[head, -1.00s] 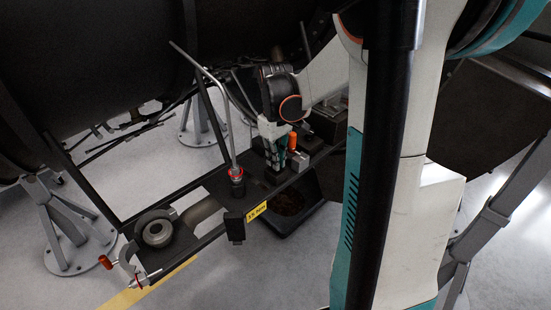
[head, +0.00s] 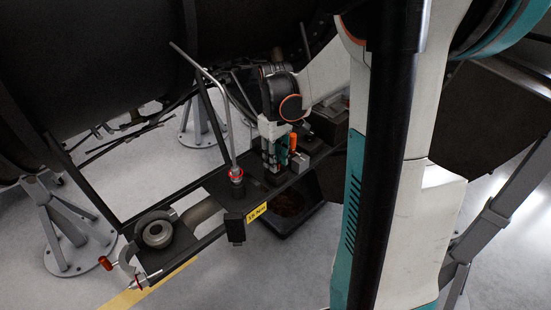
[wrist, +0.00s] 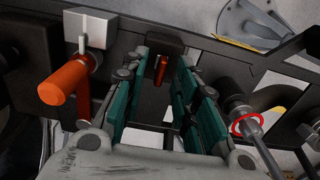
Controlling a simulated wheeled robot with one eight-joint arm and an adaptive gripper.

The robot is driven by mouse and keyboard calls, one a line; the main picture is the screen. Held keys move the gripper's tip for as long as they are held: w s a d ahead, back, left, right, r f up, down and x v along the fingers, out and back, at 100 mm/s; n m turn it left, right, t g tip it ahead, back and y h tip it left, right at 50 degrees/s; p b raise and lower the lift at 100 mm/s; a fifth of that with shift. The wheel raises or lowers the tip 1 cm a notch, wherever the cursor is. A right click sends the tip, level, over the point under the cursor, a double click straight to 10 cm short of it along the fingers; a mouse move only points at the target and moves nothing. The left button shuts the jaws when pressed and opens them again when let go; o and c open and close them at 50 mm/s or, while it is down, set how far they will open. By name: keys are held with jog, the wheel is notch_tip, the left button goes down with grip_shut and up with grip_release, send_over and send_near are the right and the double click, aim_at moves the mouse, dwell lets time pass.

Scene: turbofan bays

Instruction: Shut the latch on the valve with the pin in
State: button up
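My gripper (head: 273,156) is down at the dark rail, with its two teal-padded fingers apart in the wrist view (wrist: 165,75). Between and beyond the fingertips is a small orange-red tab (wrist: 161,68) on a dark block (wrist: 165,42); I cannot tell whether a finger touches it. Left of the fingers is a larger orange handle (wrist: 63,86) on a light grey block (wrist: 90,27). That handle (head: 292,142) and block (head: 299,161) stand just right of my gripper in the head view. I cannot tell which part is the pinned valve or whether a latch is closed.
A long metal rod with a red ring (head: 236,172) stands left of my gripper; the ring also shows in the wrist view (wrist: 246,123). A ring-shaped part (head: 157,231) and an orange-handled clamp (head: 105,263) are at lower left. A dark bin (head: 290,215) sits below the rail.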

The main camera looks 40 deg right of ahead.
notch_tip(320, 180, up, 12)
jog(key=shift+f, duration=0.15)
dwell(0.7)
